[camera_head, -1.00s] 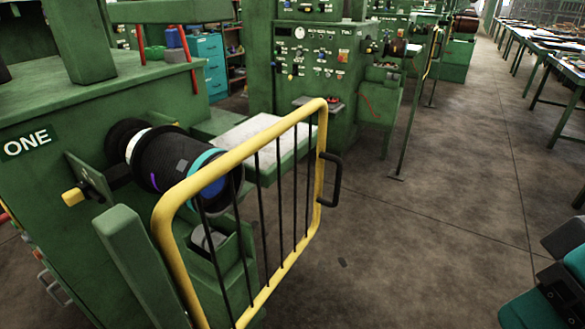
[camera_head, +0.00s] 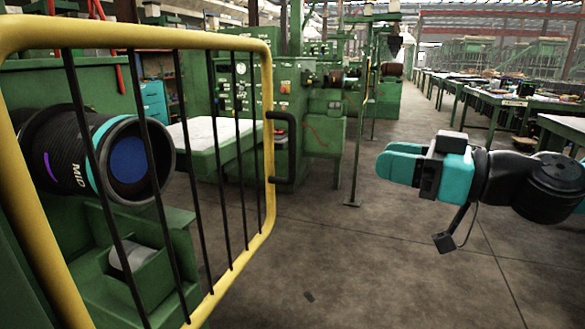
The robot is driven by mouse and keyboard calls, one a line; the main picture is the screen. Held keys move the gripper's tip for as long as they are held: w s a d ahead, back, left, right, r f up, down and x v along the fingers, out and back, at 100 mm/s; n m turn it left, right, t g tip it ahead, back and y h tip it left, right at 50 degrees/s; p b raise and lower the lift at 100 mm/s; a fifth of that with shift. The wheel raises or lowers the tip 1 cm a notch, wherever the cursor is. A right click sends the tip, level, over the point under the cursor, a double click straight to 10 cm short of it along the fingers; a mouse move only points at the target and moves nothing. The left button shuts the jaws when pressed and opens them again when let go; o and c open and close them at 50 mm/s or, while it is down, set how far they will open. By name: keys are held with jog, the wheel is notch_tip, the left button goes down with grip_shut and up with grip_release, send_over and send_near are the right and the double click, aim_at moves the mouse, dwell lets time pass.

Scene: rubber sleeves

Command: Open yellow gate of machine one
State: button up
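The yellow gate (camera_head: 268,190) is a rounded yellow tube frame with thin black vertical bars. It stands upright across the left of the view, in front of the machine's black cylinder (camera_head: 85,160). Its black handle (camera_head: 288,148) is on the frame's far right edge. My gripper (camera_head: 385,165) has teal fingers that point left toward the handle. It is empty, right of the handle and apart from the gate. The gap between its fingers does not show clearly. The machine's ONE sign is out of view.
A green machine (camera_head: 240,85) with a control panel stands behind the gate. A thin green post (camera_head: 362,140) rises from the floor between gate handle and gripper in the picture. Worktables (camera_head: 500,100) line the back right. The floor (camera_head: 400,270) below the gripper is clear.

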jog(key=p, duration=0.7)
send_over(292, 175)
jog(key=shift+w, duration=0.35)
grip_shut()
